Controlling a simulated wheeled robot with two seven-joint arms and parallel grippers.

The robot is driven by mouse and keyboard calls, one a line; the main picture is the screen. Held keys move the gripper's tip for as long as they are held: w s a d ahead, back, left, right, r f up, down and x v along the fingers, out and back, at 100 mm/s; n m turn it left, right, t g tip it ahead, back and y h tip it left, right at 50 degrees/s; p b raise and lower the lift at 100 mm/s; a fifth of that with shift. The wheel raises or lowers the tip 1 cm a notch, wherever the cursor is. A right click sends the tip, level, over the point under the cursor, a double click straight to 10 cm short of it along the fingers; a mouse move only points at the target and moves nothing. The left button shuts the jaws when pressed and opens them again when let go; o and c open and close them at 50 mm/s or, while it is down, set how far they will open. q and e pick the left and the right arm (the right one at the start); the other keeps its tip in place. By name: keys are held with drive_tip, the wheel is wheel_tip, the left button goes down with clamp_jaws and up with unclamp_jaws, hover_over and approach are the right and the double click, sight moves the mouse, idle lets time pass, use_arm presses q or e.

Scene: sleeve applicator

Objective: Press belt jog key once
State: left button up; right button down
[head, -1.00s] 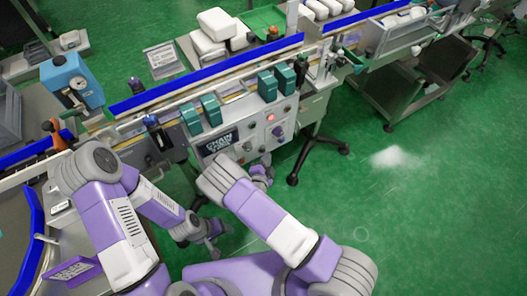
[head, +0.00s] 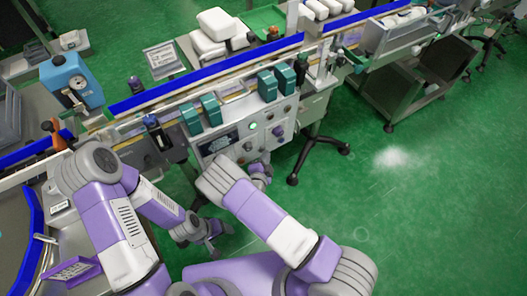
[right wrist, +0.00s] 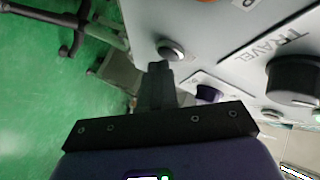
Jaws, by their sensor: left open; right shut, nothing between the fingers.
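The control panel (head: 236,146) is on the front of the conveyor machine. My right gripper (head: 262,170) is at its lower front edge, partly hidden by my forearm. In the right wrist view, my right gripper (right wrist: 160,68) is shut and empty. Its tips are at the lower edge of a round silver button (right wrist: 171,50); I cannot tell whether they touch it. No label names the belt jog key legibly. A dark purple button (right wrist: 208,93) and a large black knob (right wrist: 295,80) marked TRAVEL are to the right. My left gripper (head: 212,243) is open and empty, low over the floor.
A green lamp (head: 253,126) glows on the panel beside a dark display (head: 219,144). Teal blocks (head: 267,83) stand above the panel. The blue-edged conveyor (head: 205,75) runs behind. A black caster leg (head: 318,150) stands right of the panel. Green floor (head: 420,220) is open at right.

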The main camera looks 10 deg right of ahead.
drive_tip(key=shift+s, duration=0.1)
drive_tip(key=shift+s+d+p, duration=0.25)
drive_tip(key=shift+s+p, duration=0.15)
drive_tip(key=shift+s, duration=0.3)
drive_tip(key=shift+s, duration=0.1)
drive_tip(key=s, duration=0.1)
drive_tip(key=s+d+p, duration=0.1)
drive_tip(key=s, duration=0.1)
drive_tip(key=s+p, duration=0.1)
drive_tip(key=shift+s+d, duration=0.25)
drive_tip(key=shift+d, duration=0.1)
idle(0.7)
